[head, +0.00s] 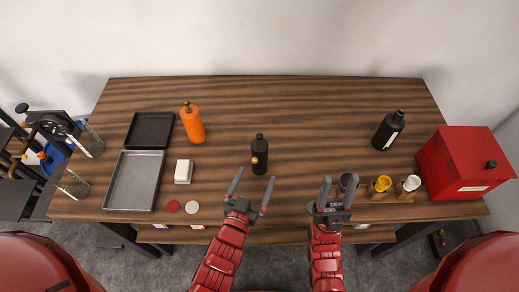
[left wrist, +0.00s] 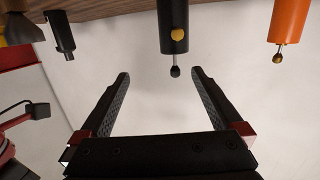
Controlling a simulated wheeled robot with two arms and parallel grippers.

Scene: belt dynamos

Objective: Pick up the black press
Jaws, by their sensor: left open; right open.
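The black press (head: 260,158) is a dark upright cylinder with a gold knob on its side and a small black tip on top. It stands near the middle of the wooden table. In the left wrist view the press (left wrist: 172,28) appears upside down at the top, beyond the fingertips and roughly between them. My left gripper (head: 252,185) is open and empty, just on the near side of the press and apart from it. My right gripper (head: 339,189) is open over the table's front edge, to the right of the press.
An orange cylinder (head: 193,125) stands left of the press, and a black bottle (head: 388,131) stands far right. A red box (head: 466,163), small cups (head: 382,184), a white block (head: 183,171) and a grey tray (head: 135,181) are also on the table. The table around the press is clear.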

